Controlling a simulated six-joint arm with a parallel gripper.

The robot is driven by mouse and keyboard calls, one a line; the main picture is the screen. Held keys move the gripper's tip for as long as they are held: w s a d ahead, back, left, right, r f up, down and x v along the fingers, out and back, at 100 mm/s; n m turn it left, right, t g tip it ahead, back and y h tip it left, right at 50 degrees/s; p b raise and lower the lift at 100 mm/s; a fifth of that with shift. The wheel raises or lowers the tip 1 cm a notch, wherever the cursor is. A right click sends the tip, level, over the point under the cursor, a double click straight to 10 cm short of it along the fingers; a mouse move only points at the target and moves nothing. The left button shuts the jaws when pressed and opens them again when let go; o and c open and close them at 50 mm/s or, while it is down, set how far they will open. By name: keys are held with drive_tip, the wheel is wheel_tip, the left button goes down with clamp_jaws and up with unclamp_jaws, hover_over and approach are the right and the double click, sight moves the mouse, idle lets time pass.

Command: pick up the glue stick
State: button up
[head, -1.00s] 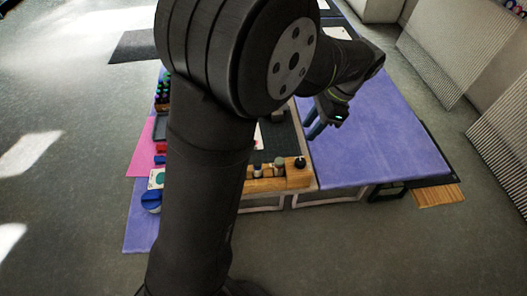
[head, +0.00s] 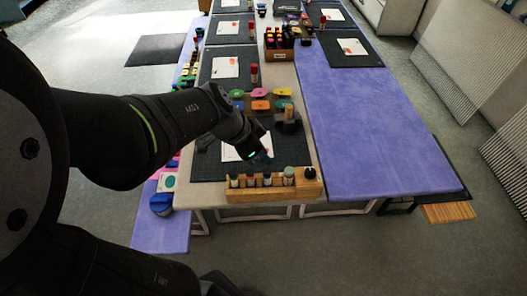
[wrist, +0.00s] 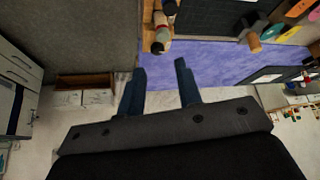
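Upright red-capped sticks that look like glue sticks stand on the dark mats in the head view, one beside the second mat (head: 253,75) and others farther back (head: 251,27). I cannot tell for certain which item is the glue stick. A wooden rack (head: 262,195) at the near table edge holds several small capped bottles or sticks. My gripper (head: 264,160) hangs over the near mat, behind the rack. In the wrist view my gripper (wrist: 160,66) is open, with nothing between its two blue fingers. Part of the rack's contents (wrist: 160,35) shows beyond the fingertips.
A stamp-like black block with a wooden knob (head: 289,115) stands on the near mat's right. Coloured pads (head: 260,93) lie behind it. A box of bottles (head: 278,45) stands farther back. The purple strip (head: 375,120) at the right is mostly clear.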

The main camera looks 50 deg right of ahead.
sight(287, 173)
drive_tip(key=x, duration=1.7)
drive_tip(key=shift+d+f, duration=0.15)
drive_tip(key=c, duration=0.6)
